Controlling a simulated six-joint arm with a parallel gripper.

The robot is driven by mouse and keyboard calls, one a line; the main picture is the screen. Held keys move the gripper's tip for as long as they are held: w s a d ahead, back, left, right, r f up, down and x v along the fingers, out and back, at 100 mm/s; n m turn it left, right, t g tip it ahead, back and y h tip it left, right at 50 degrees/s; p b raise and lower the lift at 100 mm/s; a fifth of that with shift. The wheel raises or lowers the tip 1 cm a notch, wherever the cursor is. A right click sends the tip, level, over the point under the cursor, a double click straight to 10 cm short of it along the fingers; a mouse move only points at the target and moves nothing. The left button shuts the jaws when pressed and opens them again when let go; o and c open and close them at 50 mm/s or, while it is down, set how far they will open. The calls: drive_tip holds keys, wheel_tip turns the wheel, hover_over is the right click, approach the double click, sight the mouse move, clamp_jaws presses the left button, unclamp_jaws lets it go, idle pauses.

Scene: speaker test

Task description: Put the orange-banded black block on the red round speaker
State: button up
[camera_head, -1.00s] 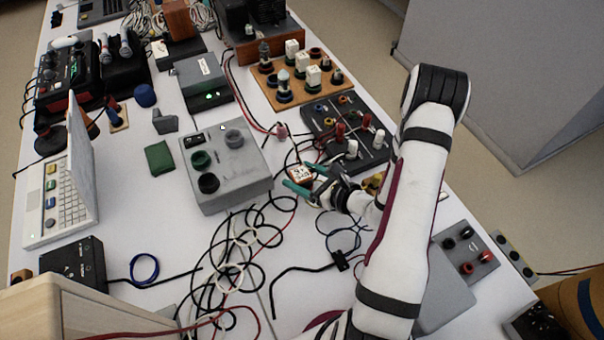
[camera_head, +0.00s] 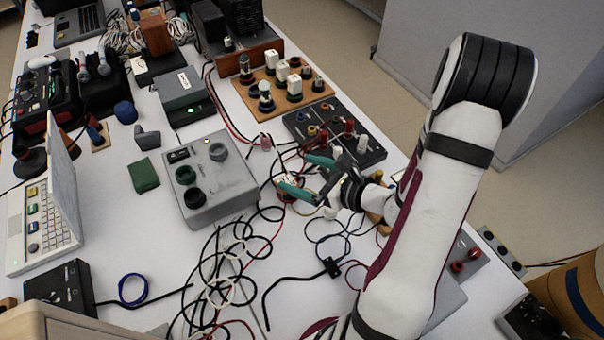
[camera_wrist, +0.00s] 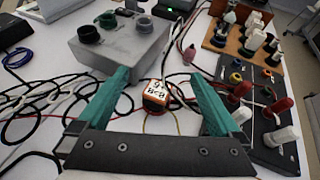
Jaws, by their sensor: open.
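The orange-banded black block (camera_wrist: 155,93), with a white lettered label facing up, stands between the two teal fingers of my gripper (camera_wrist: 158,76) in the wrist view. White gaps show on both sides of it, so neither finger touches it there. A red rim (camera_wrist: 154,111) shows under the block; it looks like the red round speaker, but the block hides most of it. In the head view my gripper (camera_head: 294,170) is open over the table, right of the grey box, and its near finger partly covers the block (camera_head: 286,181).
A grey box with round knobs (camera_head: 212,187) stands left of my gripper. A black panel with red and white posts (camera_head: 334,133) is close on the right. A wooden board with posts (camera_head: 283,90) lies farther back. Loose cables (camera_head: 225,262) cover the table in front.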

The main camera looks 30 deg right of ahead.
drive_tip(key=s+a+r+n+g+y, duration=0.3)
drive_tip(key=a+r+n+g, duration=0.1)
drive_tip(key=a+n, duration=0.4)
drive_tip(key=s+a+r+n+g+y, duration=0.3)
drive_tip(key=s+a+r+n+g, duration=0.15)
drive_tip(key=a, duration=0.45)
drive_tip(key=s+d+r+n+g+h, duration=0.1)
drive_tip(key=s+n+g+h, duration=0.3)
drive_tip(key=s+n+h, duration=0.5)
drive_tip(key=s+d+n, duration=0.1)
drive_tip(key=s+n, duration=0.3)
drive_tip(key=shift+s+r, duration=0.15)
drive_tip(key=shift+r, duration=0.2)
drive_tip(key=shift+n, duration=0.25)
